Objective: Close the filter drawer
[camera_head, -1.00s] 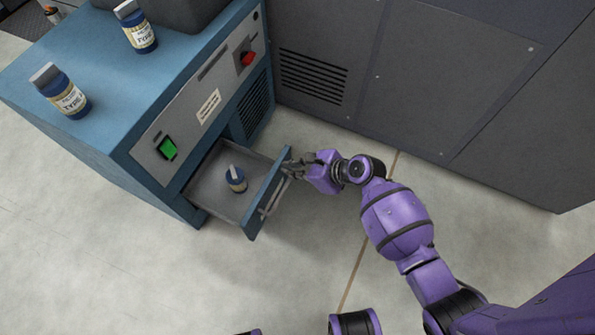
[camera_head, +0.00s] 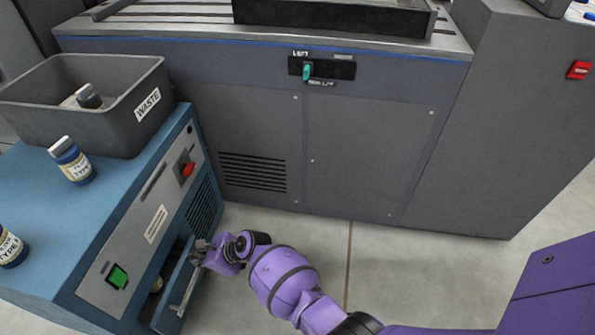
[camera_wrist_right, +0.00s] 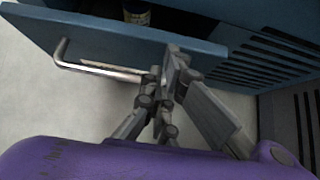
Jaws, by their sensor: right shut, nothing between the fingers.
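The filter drawer (camera_head: 178,290) is at the lower front of the blue unit, partly open. Its front panel and metal handle (camera_wrist_right: 100,70) show in the right wrist view. A small bottle (camera_head: 157,284) stands inside, mostly hidden behind the panel; its base also shows in the right wrist view (camera_wrist_right: 137,12). My right gripper (camera_head: 202,246) is shut and empty. Its fingertips (camera_wrist_right: 172,62) are at the outer face of the drawer front, beside the handle and not around it; contact looks likely but is hard to confirm. My left gripper is not in view.
The blue unit (camera_head: 100,215) carries a grey waste bin (camera_head: 60,112) and blue bottles (camera_head: 74,160). A green switch (camera_head: 117,276) and red knob (camera_head: 187,168) are on its front. A grey machine cabinet (camera_head: 350,150) stands behind. The floor (camera_head: 400,270) to the right is clear.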

